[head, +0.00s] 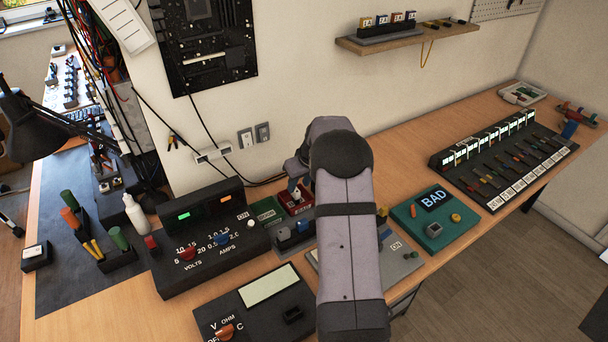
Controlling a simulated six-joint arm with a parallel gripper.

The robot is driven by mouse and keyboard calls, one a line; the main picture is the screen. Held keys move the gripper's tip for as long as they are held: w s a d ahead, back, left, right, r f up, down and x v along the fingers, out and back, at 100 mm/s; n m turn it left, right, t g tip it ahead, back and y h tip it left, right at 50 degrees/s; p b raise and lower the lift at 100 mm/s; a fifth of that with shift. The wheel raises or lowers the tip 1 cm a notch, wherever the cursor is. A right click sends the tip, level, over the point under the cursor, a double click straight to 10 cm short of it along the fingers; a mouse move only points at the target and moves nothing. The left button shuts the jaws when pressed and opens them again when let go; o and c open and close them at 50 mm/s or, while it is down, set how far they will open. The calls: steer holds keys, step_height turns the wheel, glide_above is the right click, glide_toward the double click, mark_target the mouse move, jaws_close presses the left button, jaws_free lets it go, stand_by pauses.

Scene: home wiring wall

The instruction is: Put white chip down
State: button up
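My gripper (294,187) points down over a small red tray (303,208) behind the middle of the bench. My arm comes from the front and covers much of the area around it. A small pale piece, possibly the white chip (296,194), shows at the fingertips. It is too small to tell whether the fingers are closed on it or it lies in the tray. A green tray (265,211) is just left of the red one.
A black power supply (205,240) stands to the left and a meter (262,305) in front. A teal tester reading BAD (434,212) and a long black rack (505,160) are to the right. Bare wood (400,160) lies behind the tester.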

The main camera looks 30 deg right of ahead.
steer(key=b+v, duration=0.1)
steer(key=v, duration=0.6)
steer(key=shift+r, duration=0.1)
steer(key=s+a+g, duration=0.2)
steer(key=s+a, duration=0.8)
steer(key=a, duration=0.6)
steer(key=shift+s+a+f+g, duration=0.6)
steer(key=shift+s+a, duration=0.8)
steer(key=shift+s, duration=1.8)
steer(key=shift+s+a+f+g, duration=0.25)
steer(key=shift+s+a+f, duration=0.95)
steer(key=shift+s, duration=2)
steer(key=shift+s+a+f+g, duration=0.5)
steer(key=shift+s+a, duration=1.15)
steer(key=shift+s, duration=1.6)
step_height(320, 180, up, 5)
steer(key=p, duration=0.4)
steer(key=shift+p, duration=0.3)
